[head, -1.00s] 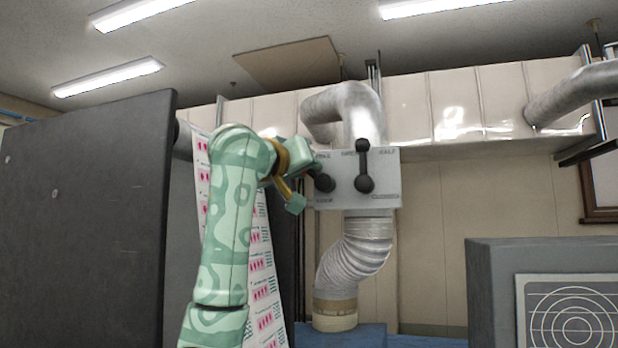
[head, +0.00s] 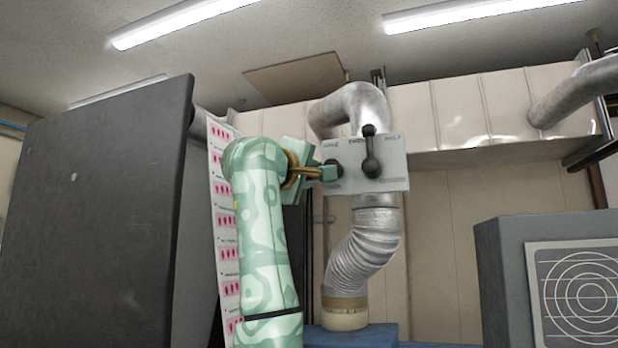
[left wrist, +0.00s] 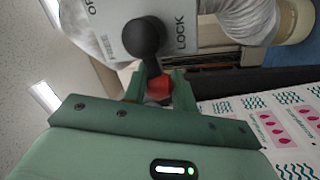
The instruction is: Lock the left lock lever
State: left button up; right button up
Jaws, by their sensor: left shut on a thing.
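The left lock lever (left wrist: 150,50) is black, with a round ball at one end. In the left wrist view it runs from the panel down between my green fingers, beside the LOCK lettering; part of the OPEN label shows at upper left. My left gripper (left wrist: 160,90) is shut on its end, where a reddish part shows between the fingertips. In the head view my left gripper (head: 325,172) reaches the left side of the grey lever panel (head: 398,178) and covers most of this lever. My right gripper is not in view.
A second black lever (head: 371,150) stands upright on the panel, close right of the held one. A silver duct (head: 368,240) passes behind the panel. A dark board (head: 90,210) and a printed web (head: 222,215) stand left; a grey cabinet (head: 500,275) stands right.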

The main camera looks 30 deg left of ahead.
pick_arm(q)
jog(key=shift+w+f+n, duration=0.1)
jog(key=shift+f+n, duration=0.2)
jog(key=shift+n, duration=0.1)
jog(key=o, duration=1)
jog(key=shift+c, duration=0.2)
jog(key=shift+s+r, duration=0.1)
jog(key=shift+s, duration=0.1)
jog(key=shift+s+d+b, duration=0.1)
jog(key=shift+s+b, duration=0.15)
jog(key=shift+b, duration=0.2)
jog(key=b+v, duration=0.7)
jog(key=v, duration=0.8)
jog(key=shift+s+f, duration=0.25)
jog(key=shift+s, duration=0.05)
